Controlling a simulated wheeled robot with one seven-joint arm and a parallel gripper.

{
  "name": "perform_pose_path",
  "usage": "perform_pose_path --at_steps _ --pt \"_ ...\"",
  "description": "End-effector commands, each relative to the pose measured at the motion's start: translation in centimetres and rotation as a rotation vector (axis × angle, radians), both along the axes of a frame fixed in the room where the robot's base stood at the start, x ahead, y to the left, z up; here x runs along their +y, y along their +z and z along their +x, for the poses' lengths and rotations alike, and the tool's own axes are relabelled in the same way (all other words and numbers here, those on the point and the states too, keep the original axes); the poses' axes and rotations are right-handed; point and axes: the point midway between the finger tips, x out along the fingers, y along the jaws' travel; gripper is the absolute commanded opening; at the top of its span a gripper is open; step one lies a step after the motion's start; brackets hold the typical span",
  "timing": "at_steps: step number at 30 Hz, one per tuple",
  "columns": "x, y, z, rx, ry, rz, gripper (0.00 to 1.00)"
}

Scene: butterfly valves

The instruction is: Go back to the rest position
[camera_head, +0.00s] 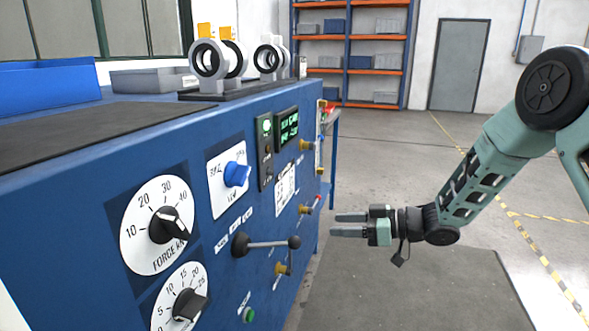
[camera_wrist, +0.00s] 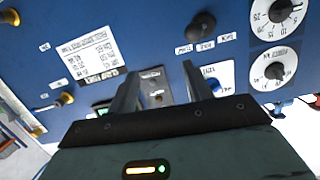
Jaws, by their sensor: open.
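My gripper (camera_head: 350,224) is open and empty in the head view. Its two fingers point left toward the blue machine's front panel, with a visible gap between them and the lever there. In the wrist view my gripper (camera_wrist: 158,88) shows two parted fingers in front of the panel, with nothing between them. Two butterfly valves (camera_head: 208,60) stand on top of the machine in the head view, with yellow tags at the left one.
The blue panel (camera_head: 200,262) carries dials, a blue knob (camera_head: 236,174), a lever (camera_head: 270,244) with a dark ball end and several brass fittings. A dark mat (camera_head: 410,290) lies on the floor. Shelves (camera_head: 350,50) and a door (camera_head: 459,64) stand behind. The floor at right is free.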

Motion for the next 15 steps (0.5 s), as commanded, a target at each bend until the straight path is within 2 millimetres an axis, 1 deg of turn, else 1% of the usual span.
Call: perform_pose_path --at_steps 1,4,5,8,11,14,15 --pt "1.7 1.4 0.2 -0.012 -0.060 -0.065 0.50" --pt "3.5 2.8 0.0 0.004 -0.194 -0.204 0.50" --pt "3.8 3.1 -0.4 0.014 -0.230 -0.246 0.50" --pt "4.6 3.9 -2.7 0.072 -0.334 -0.385 0.50" --pt "4.7 4.2 -6.6 0.159 -0.412 -0.525 0.50" --pt "4.3 4.2 -12.0 0.270 -0.459 -0.666 0.50" --pt "4.0 4.2 -14.4 0.320 -0.470 -0.722 0.50"
